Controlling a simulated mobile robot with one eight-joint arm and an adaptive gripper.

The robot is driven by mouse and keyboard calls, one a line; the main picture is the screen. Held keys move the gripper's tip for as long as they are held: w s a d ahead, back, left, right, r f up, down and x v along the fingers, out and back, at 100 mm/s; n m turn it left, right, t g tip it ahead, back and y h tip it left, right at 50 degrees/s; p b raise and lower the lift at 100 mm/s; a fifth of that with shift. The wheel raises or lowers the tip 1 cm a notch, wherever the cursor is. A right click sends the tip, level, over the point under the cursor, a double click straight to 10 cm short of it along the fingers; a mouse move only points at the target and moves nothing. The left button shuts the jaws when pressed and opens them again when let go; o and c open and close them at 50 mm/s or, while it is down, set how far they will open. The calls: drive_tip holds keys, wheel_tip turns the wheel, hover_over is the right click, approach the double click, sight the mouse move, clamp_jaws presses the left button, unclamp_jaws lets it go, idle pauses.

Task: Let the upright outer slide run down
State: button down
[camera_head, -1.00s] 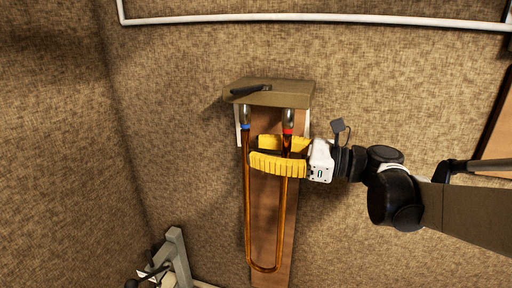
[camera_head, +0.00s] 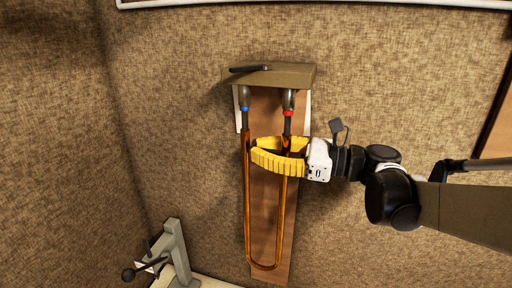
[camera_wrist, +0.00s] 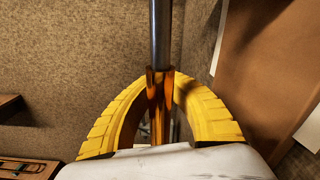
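The brass outer slide (camera_head: 281,215) hangs upright as a long U with its bow at the bottom. Bare grey inner tubes (camera_head: 287,125) show above its upper ends, below a blue band (camera_head: 244,109) and a red band (camera_head: 288,113). My gripper (camera_head: 253,147) reaches in from the right, near the slide's upper end. In the wrist view the fingers (camera_wrist: 161,82) close in on both sides of the brass slide (camera_wrist: 156,92), just below a grey tube (camera_wrist: 160,35). The exact finger contact is partly hidden.
A shelf-like bracket (camera_head: 295,75) with a dark object (camera_head: 250,69) on it sits above the tubes. A wooden board (camera_head: 265,200) stands behind the slide. A grey stand with a lever (camera_head: 175,250) is at lower left. The wall left of the slide is clear.

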drive_tip(key=shift+r, duration=0.15)
drive_tip(key=c, duration=1.5)
unclamp_jaws()
drive_tip(key=v, duration=1.2)
